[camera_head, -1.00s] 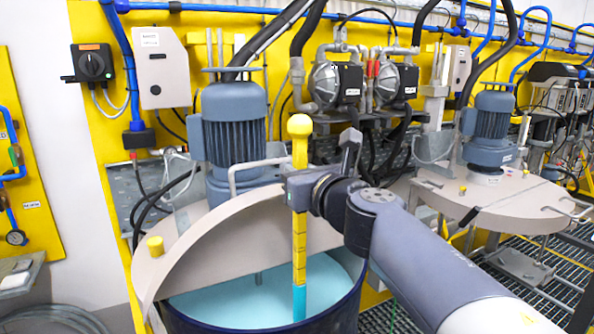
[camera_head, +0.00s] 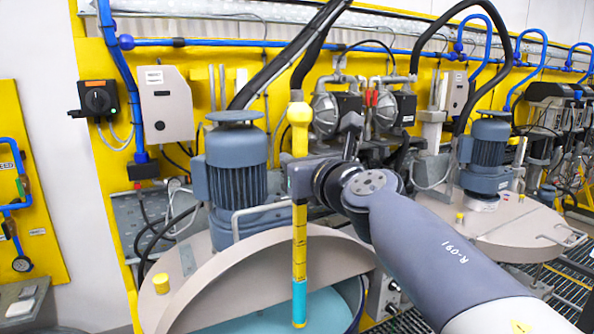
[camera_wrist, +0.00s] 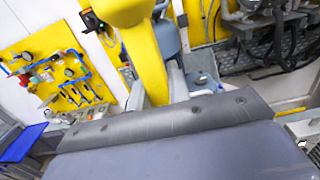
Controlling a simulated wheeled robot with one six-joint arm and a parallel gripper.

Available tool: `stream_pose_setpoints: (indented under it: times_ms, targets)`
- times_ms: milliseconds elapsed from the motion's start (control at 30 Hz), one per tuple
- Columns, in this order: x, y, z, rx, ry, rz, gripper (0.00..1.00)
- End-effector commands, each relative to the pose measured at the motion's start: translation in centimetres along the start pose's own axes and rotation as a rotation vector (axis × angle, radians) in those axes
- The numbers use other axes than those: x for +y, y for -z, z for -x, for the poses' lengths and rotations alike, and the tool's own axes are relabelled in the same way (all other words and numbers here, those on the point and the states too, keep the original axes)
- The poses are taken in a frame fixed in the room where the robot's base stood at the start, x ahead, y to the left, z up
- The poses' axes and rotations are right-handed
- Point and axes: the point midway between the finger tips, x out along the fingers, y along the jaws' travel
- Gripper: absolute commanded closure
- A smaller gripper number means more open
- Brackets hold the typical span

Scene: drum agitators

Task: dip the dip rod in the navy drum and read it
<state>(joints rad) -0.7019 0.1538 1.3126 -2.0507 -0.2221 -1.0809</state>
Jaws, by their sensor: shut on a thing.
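My gripper (camera_head: 300,178) is shut on the yellow dip rod (camera_head: 299,225), just below its knobbed upper end. The rod hangs upright over the open front of the navy drum (camera_head: 362,302). Its lower end carries a teal coating (camera_head: 299,303) with a fairly level upper edge, below dark graduation marks too small to read. The rod's tip shows in full against the light blue liquid (camera_head: 335,308) in the drum, apparently above it. In the wrist view the rod (camera_wrist: 147,60) fills the upper middle; its lower end is hidden there.
A beige half lid (camera_head: 225,285) covers the drum's back, with a grey agitator motor (camera_head: 236,175) and a rail close to the rod. A second lidded drum with a motor (camera_head: 487,155) stands right. Pumps (camera_head: 335,108) and hoses line the yellow wall behind.

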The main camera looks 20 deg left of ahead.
Motion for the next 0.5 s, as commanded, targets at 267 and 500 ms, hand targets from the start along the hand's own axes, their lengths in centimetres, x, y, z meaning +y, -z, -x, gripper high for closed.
stream_pose_setpoints:
  times_ms: [267,500]
  targets:
    - [0.0,-0.4,0.0,-0.001,0.002,0.0,1.0]
    - [-0.1,-0.6,1.3,-0.003,0.003,0.0,1.0]
